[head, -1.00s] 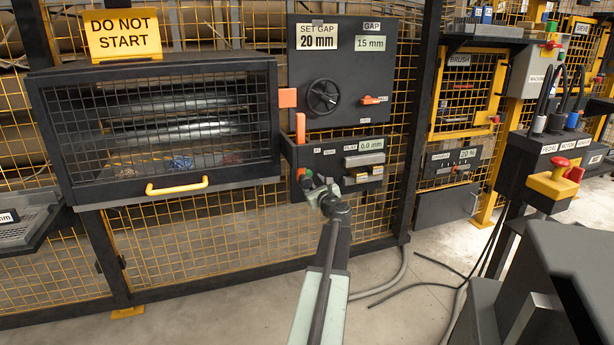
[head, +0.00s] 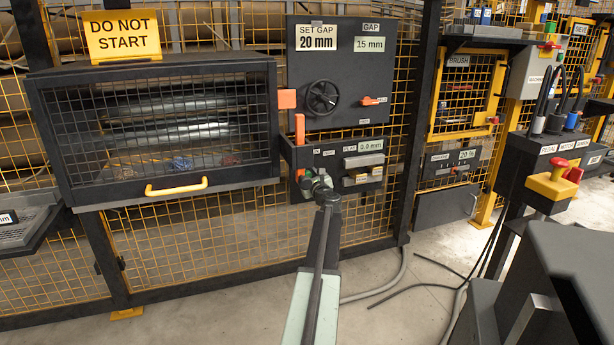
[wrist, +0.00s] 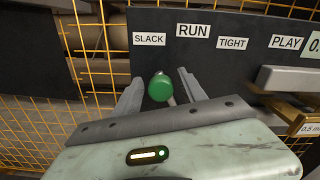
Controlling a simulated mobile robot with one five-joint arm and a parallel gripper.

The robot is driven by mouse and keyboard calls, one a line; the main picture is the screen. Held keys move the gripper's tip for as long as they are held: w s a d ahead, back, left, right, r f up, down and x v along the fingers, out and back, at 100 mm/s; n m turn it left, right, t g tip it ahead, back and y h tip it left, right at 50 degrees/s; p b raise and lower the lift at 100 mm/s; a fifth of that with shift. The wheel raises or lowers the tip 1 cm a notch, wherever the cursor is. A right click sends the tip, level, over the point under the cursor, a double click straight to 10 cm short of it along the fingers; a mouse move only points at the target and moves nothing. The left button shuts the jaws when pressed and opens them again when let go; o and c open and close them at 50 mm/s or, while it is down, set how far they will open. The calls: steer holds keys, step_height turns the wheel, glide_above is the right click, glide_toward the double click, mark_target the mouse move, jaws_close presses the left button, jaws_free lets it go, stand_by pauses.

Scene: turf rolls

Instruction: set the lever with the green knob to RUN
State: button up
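The green knob (wrist: 159,87) shows in the wrist view below the labels, between the SLACK label (wrist: 149,39) and the RUN label (wrist: 193,31). Its lever stem runs down and right behind my gripper's body. The TIGHT label (wrist: 232,44) is further right. My gripper (wrist: 160,77) is open, one finger on each side of the knob, with visible gaps on both sides. In the head view my gripper (head: 316,185) is at the lower left of the dark control box (head: 334,155) and hides part of it. The knob cannot be clearly made out there.
A PLAY label (wrist: 287,43) and a grey block (wrist: 288,79) lie right of the lever. An orange upright handle (head: 300,129) stands above my gripper. The caged machine (head: 165,130) with a yellow handle (head: 177,186) is left. Open floor lies below.

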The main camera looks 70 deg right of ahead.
jaws_close()
steer(key=shift+s, duration=0.2)
stand_by(1.0)
